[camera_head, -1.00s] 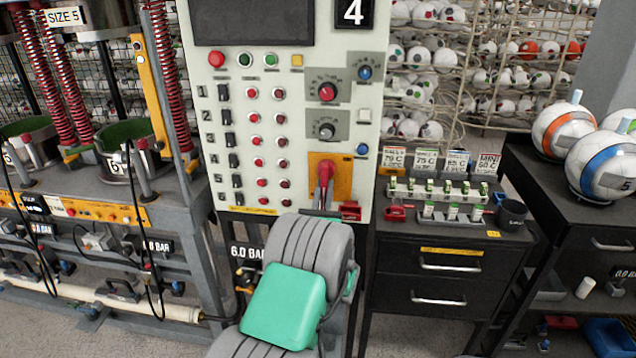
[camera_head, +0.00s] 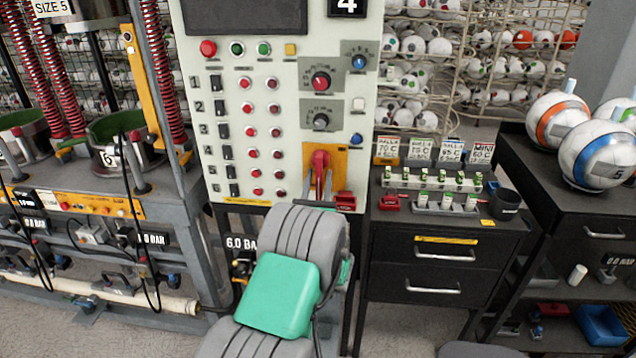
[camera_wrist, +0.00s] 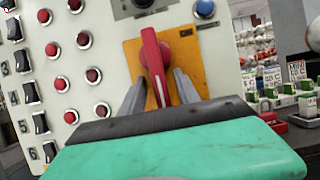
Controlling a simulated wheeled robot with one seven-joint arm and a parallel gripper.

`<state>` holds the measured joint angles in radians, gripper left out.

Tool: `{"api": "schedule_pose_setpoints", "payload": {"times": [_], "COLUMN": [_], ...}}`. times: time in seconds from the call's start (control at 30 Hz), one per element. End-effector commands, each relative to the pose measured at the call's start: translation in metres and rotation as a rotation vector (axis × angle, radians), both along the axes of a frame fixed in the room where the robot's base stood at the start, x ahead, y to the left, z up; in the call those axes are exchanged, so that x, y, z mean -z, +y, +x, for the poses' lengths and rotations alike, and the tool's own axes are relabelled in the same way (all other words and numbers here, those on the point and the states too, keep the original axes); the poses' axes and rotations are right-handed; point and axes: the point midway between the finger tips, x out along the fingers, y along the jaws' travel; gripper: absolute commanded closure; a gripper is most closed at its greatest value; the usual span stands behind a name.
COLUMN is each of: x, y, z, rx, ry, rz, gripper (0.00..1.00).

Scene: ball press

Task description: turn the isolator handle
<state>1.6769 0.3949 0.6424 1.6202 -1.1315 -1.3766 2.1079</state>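The isolator handle (camera_head: 320,168) is a red lever on a yellow-orange plate (camera_head: 340,160) at the lower right of the pale control panel. In the wrist view the red handle (camera_wrist: 155,60) is upright, slightly tilted, its lower end between my fingers. My gripper (camera_wrist: 161,85) is open, with one grey finger on each side of the handle. Small gaps seem to show beside it; contact is not clear. In the head view my arm hides most of the gripper, and only the fingertips (camera_head: 319,182) show near the handle's lower part.
A small red block (camera_head: 345,201) sits right beside the handle's plate. Rows of black switches and red buttons (camera_head: 254,155) lie to the left. A dark drawer cabinet (camera_head: 430,262) with small bottles stands to the right. A press frame (camera_head: 160,205) stands at the left.

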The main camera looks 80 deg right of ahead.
Motion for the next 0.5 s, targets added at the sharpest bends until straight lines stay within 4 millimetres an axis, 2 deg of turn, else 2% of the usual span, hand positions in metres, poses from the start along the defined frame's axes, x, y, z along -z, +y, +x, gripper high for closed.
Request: {"api": "schedule_pose_setpoints", "payload": {"times": [0.23, 0.5], "x": [0.020, 0.031], "y": [0.029, 0.065], "z": [-0.003, -0.006], "rx": [0.002, 0.001], "ry": [0.000, 0.000], "rz": [-0.001, -0.001], "gripper": [0.62, 0.62]}}
